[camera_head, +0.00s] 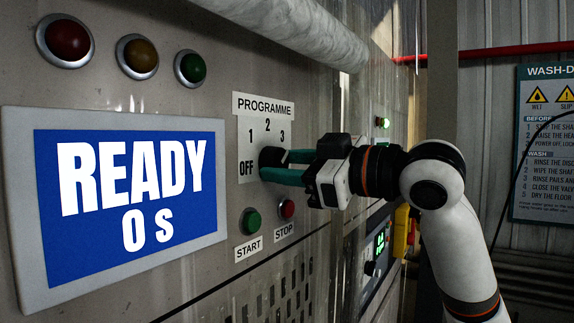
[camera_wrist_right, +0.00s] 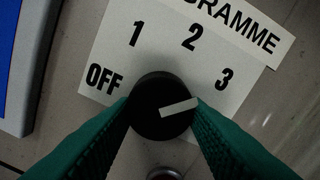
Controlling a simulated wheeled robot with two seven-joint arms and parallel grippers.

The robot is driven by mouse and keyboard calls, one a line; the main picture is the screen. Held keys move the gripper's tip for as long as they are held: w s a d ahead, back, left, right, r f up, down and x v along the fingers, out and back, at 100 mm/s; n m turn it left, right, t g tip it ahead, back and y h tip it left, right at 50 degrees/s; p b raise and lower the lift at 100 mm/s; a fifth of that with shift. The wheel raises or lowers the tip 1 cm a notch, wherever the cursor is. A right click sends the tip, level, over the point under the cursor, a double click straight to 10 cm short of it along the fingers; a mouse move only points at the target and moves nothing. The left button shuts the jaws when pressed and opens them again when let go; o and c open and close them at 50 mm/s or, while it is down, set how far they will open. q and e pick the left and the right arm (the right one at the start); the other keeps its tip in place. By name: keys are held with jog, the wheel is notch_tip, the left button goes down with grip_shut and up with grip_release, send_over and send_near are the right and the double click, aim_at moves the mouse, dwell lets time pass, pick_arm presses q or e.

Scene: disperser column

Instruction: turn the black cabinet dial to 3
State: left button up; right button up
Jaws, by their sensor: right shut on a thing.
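The black dial (camera_head: 270,160) sits on the cabinet's front below the PROGRAMME label (camera_head: 266,131), marked OFF, 1, 2 and 3. My right gripper (camera_head: 286,165) reaches in from the right with its green fingers shut on the dial. In the right wrist view the round dial (camera_wrist_right: 158,112) is between the two fingers. Its white pointer line (camera_wrist_right: 180,107) points right and slightly up, roughly toward the 3 (camera_wrist_right: 224,79), a little below it. The fingers partly hide the dial's sides. My left gripper is in neither view.
The display (camera_head: 130,190) reads READY 0 s. A green START button (camera_head: 251,221) and a red STOP button (camera_head: 287,209) are just below the dial. Red, amber and green lamps are above, near a thick pale pipe (camera_head: 295,28). A wash-down sign (camera_head: 545,140) hangs at right.

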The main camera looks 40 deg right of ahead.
jog(key=shift+f, duration=0.2)
jog(key=o, duration=1)
jog(key=shift+s+d+r, duration=0.1)
jog(key=b+v, duration=0.5)
jog(key=v, duration=0.7)
